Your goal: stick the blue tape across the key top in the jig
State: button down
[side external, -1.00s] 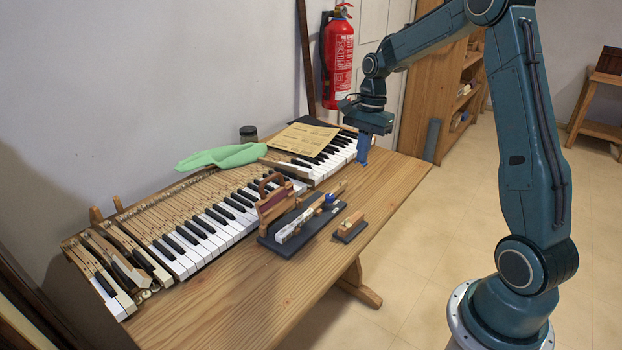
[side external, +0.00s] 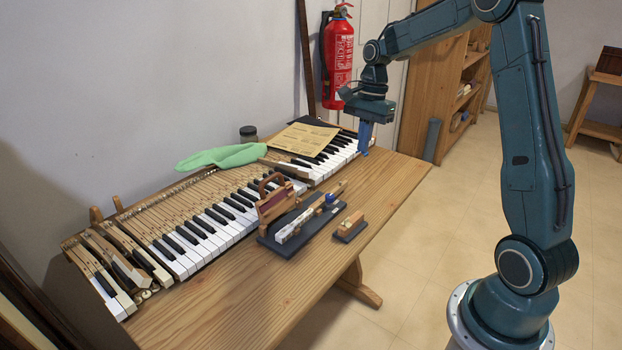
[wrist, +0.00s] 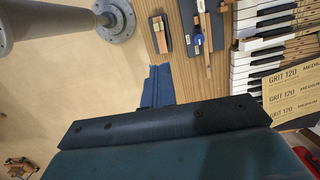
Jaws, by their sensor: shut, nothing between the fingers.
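My gripper (side external: 365,151) is shut and empty, its blue fingers pointing down above the far right part of the table. In the wrist view the shut fingers (wrist: 158,70) lie over the table edge. The jig (side external: 268,241) is a dark base board nearer the camera, well apart from my gripper. A pale wooden key with a white key top (side external: 286,232) lies in it. A small blue thing (side external: 330,198) sits at the key's far end; I cannot tell if it is the tape. The jig also shows in the wrist view (wrist: 212,37). No blue strip is discernible on the key top.
A small wooden block on a dark base (side external: 349,229) stands right of the jig. A keyboard (side external: 205,232) runs along the wall, with sandpaper sheets (side external: 304,138) and a green cloth (side external: 222,156) on it. A wooden handled tool (side external: 276,202) stands at the jig's left. The table's front is clear.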

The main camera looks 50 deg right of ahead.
jog(key=shift+r, duration=1.65)
dwell(0.9)
jog(key=shift+r, duration=1.35)
jog(key=w+a+f, duration=0.5)
jog(key=a+f, duration=0.3)
jog(key=f, duration=0.1)
jog(key=w+a+f, duration=0.6)
jog(key=a+f, duration=0.3)
jog(key=shift+w+a+f+n+g, duration=0.15)
jog(key=shift+w+f+n+g, duration=0.1)
jog(key=shift+f+n+g, duration=0.1)
jog(key=shift+f, duration=0.25)
jog(key=shift+f, duration=2.4)
jog(key=shift+f, duration=0.2)
